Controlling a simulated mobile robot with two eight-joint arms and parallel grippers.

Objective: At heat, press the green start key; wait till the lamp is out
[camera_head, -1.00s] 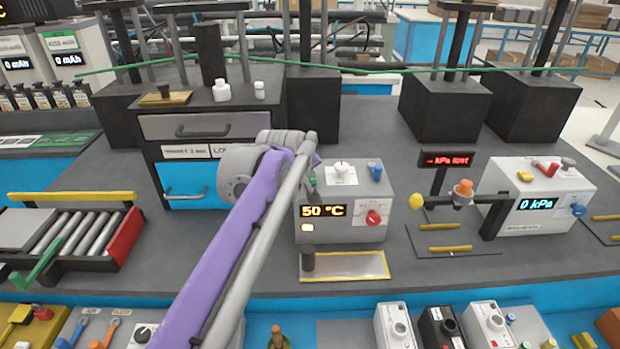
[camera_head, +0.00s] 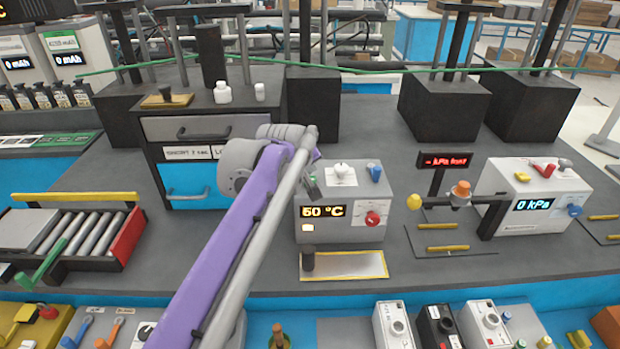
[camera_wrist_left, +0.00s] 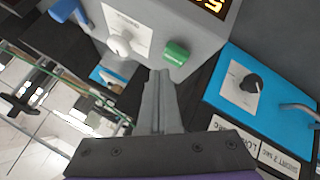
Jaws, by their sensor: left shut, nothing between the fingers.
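The heater box (camera_head: 368,232) is a light grey unit with an orange display (camera_head: 322,211) that seems to read 50 °C. A small pale yellow lamp (camera_head: 308,228) glows below the display. In the left wrist view the green start key (camera_wrist_left: 176,53) sits on the box's top near one edge. My left gripper (camera_wrist_left: 159,74) is shut and empty, its tips just short of the key with a small gap visible. In the head view my left gripper (camera_head: 314,188) is at the box's upper left corner and seems to cover the key. My right gripper is out of view.
A red knob (camera_head: 372,219), white knob (camera_head: 340,169) and blue lever (camera_head: 374,172) are on the heater box. A black drawer cabinet (camera_head: 158,172) stands to its left. A yellow-edged plate (camera_head: 350,265) lies in front. A pressure unit (camera_head: 520,225) stands to the right.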

